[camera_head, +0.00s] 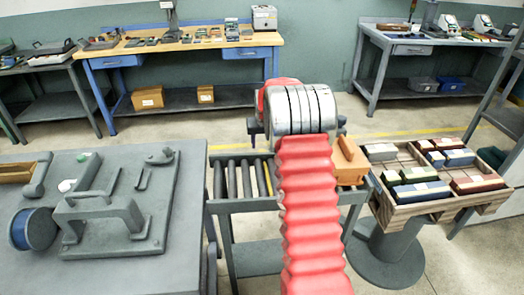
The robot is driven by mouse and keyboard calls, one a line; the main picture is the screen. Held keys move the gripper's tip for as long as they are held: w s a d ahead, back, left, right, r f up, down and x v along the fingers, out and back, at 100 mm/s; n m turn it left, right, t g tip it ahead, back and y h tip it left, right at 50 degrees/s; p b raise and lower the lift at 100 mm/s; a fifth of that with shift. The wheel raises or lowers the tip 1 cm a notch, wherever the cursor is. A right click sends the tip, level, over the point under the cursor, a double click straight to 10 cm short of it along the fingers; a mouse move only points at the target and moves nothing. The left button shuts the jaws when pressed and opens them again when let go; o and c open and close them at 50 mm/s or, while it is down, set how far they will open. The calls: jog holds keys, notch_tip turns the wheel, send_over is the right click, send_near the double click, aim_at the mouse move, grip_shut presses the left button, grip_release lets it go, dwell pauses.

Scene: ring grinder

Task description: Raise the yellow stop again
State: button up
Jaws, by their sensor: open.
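My arm reaches forward with its red bellows sleeve and silver wrist, over the roller stand. My gripper (298,124) is mostly hidden behind the silver wrist; small dark parts stick out on both sides, spread apart. A narrow yellow strip (267,178), which may be the yellow stop, lies low among the grey rollers just left of my arm. It is partly hidden by the arm, and I cannot tell how high it stands. My gripper is beyond and above it, apparently not touching it.
The roller stand (232,204) has an orange-brown block (349,160) at its right end. A wooden tray (441,207) of several coloured blocks stands at right on a round pedestal. A grey table (170,262) with a fixture (105,213) is at left. Benches line the back wall.

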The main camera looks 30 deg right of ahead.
jog(key=shift+x, duration=3.15)
jog(key=shift+c, duration=0.5)
grip_shut()
